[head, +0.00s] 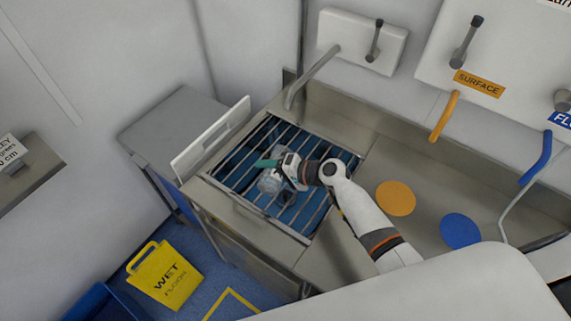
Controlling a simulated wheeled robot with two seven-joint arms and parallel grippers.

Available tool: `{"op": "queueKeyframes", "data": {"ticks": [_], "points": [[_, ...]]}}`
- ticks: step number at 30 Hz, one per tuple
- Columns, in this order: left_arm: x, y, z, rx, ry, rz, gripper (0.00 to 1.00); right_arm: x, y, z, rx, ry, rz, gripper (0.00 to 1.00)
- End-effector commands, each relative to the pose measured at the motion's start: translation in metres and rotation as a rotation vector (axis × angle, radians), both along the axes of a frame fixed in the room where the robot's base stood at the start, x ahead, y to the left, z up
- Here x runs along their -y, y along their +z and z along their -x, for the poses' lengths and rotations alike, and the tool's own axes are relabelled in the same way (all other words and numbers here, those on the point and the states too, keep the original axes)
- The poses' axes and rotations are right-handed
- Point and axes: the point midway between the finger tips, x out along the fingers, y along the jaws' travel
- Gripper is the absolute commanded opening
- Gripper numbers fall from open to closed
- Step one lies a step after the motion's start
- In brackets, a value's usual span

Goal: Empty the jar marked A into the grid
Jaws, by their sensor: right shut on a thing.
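The grid (318,220) is a set of metal bars over a blue-floored basin at the left end of the steel counter. My right gripper (274,172) reaches over the grid from the right and is shut on a clear jar (268,184). The jar looks tilted above the bars. Its mark and its contents cannot be made out, and the gripper hides part of it. A green piece (264,163) shows at the gripper's tip. My left gripper is not in view.
A white panel (211,138) stands upright along the grid's left edge. An orange disc (395,198) and a blue disc (460,231) lie on the counter at right. A yellow wet-floor sign (165,276) is on the floor.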

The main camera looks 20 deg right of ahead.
Motion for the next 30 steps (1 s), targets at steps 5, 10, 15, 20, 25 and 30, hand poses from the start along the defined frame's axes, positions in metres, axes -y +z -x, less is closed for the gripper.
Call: {"op": "queueKeyframes", "data": {"ticks": [5,10,15,20,25,30], "points": [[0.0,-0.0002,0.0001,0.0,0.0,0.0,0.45,0.0003,-0.0003,-0.0004,-0.01,0.0,-0.008,0.28],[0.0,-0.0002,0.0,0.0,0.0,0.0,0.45,0.0005,-0.0008,-0.0006,-0.022,-0.001,-0.017,0.28],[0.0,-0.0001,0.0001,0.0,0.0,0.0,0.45,0.0007,-0.0012,-0.0007,-0.033,-0.001,-0.025,0.28],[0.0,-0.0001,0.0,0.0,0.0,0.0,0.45,0.0007,-0.0015,-0.0009,-0.043,-0.001,-0.034,0.28],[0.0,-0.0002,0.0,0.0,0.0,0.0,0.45,0.0008,-0.0018,-0.001,-0.053,0.0,-0.042,0.28],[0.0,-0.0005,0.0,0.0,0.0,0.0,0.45,0.001,-0.0024,-0.0013,-0.065,0.0,-0.05,0.28]]}}
